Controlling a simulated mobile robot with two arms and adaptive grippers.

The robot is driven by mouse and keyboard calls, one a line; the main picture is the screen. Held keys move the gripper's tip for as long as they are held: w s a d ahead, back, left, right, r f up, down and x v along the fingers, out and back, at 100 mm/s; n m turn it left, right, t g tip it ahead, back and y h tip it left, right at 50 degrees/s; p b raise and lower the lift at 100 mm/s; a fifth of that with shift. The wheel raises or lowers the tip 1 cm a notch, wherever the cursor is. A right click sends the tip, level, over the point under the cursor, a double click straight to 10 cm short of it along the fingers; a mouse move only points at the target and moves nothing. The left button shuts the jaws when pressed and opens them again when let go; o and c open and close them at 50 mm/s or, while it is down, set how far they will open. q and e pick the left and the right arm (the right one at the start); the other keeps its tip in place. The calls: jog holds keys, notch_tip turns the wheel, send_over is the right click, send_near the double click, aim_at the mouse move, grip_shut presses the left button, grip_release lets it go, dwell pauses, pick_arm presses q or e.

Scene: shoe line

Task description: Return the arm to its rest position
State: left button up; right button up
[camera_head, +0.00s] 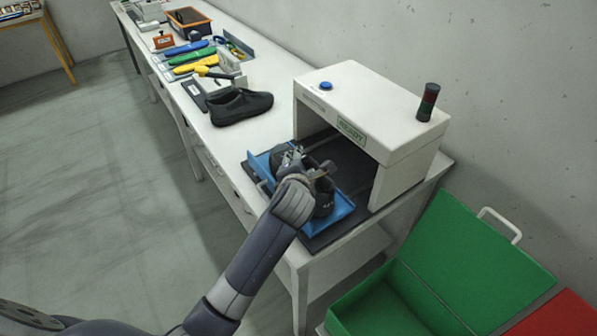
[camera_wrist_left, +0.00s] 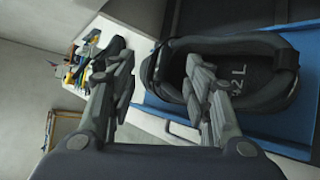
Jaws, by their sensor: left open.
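My left arm reaches in from the bottom left of the head view to a blue tray (camera_head: 340,210). My left gripper (camera_head: 307,163) is open above the tray. A dark shoe (camera_head: 323,200) sits in the tray, partly hidden by my gripper and wrist. In the left wrist view the open fingers (camera_wrist_left: 158,62) show with nothing held between them. One finger overlaps the near side of the shoe (camera_wrist_left: 245,80), whose insole is marked with an L. I cannot tell whether it touches. The blue tray (camera_wrist_left: 290,135) lies beneath. My right gripper is not in view.
A white arch-shaped machine (camera_head: 405,140) marked READY stands behind the tray. Another black shoe (camera_head: 241,107) and several tools lie further along the white bench (camera_head: 265,135). An open green crate (camera_head: 460,250) and a red one (camera_head: 560,315) are at lower right. Floor at left is clear.

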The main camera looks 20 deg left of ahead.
pick_arm(q)
jog(key=v, duration=0.7)
